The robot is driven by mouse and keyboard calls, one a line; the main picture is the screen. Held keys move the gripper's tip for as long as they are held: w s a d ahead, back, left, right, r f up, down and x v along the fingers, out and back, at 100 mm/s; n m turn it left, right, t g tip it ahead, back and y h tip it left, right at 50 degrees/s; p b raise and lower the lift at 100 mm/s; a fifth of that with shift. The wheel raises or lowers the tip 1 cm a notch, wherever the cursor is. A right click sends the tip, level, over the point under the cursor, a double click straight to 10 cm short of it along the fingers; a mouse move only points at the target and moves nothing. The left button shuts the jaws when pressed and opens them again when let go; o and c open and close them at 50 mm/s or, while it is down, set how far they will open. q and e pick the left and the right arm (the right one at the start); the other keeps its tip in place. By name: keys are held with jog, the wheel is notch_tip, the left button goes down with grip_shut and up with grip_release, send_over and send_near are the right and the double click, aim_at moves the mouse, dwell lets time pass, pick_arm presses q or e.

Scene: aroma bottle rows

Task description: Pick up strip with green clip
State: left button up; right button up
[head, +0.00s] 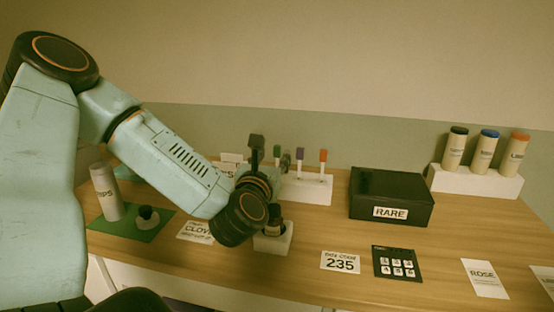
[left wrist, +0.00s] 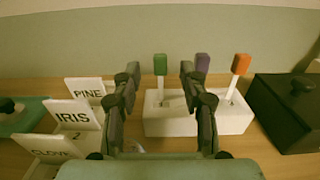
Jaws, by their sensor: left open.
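The strip with the green clip (left wrist: 160,65) stands upright in the white holder block (left wrist: 168,124), at its left end. In the left wrist view it appears between my open fingers. In the head view the green clip (head: 277,151) is partly hidden by my gripper. My left gripper (left wrist: 160,74) is open and empty, in front of the holder; it also shows in the head view (head: 269,150). I cannot tell how far the fingertips are from the strip. Strips with a purple clip (left wrist: 202,62) and an orange clip (left wrist: 241,64) stand to the right. My right gripper is out of view.
A black RARE box (head: 391,198) stands right of the holder. Cards for PINE (left wrist: 86,93), IRIS (left wrist: 74,118) and CLOVE (left wrist: 52,148) stand at the left. A small bottle in a white stand (head: 274,240) is under my wrist. Three labelled tubes (head: 486,152) stand far right.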

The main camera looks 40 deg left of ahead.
aim_at(276, 149)
pick_arm(q)
jog(key=shift+w+a+r, duration=0.1)
jog(key=shift+w, duration=0.25)
jog(key=x, duration=0.4)
jog(key=shift+w+a+f, duration=0.25)
jog(key=shift+w, duration=0.1)
jog(key=shift+s+d+r, duration=0.1)
jog(key=shift+s+r, duration=0.1)
jog(key=shift+s, duration=0.05)
jog(key=shift+c, duration=0.4)
jog(key=shift+w+f, duration=0.15)
jog(key=shift+w, duration=0.05)
jog(key=c, duration=0.6)
jog(key=shift+c, duration=0.8)
jog(key=shift+s, duration=0.2)
